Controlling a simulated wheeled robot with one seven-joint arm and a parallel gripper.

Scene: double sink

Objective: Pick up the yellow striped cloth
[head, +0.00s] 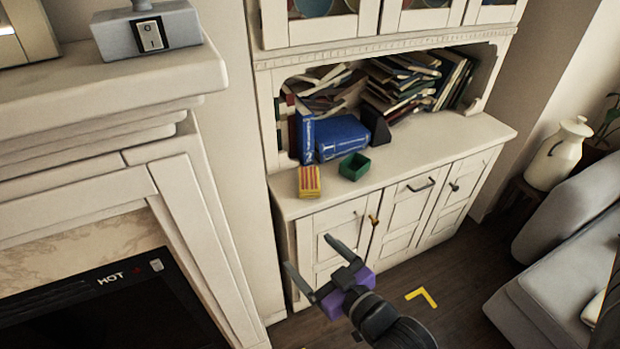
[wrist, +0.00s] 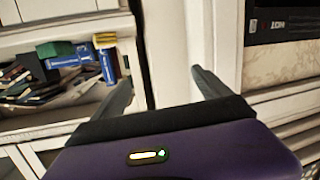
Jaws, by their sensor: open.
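The yellow and red striped cloth (head: 309,181) is a small folded block at the front left edge of the white cabinet's counter (head: 400,169) in the head view. In the wrist view the cloth (wrist: 105,40) shows small at the upper left, beside the blue books. My gripper (head: 308,267) is open and empty, in front of the cabinet doors, below and apart from the cloth. In the wrist view its two fingers (wrist: 160,88) stand apart with only wall and trim between them.
A green open box (head: 354,166) sits right of the cloth, with blue books (head: 340,137) behind. Piled books (head: 405,80) fill the niche. A fireplace mantel (head: 110,75) stands at left, a grey sofa (head: 565,265) at right. The counter's right part is clear.

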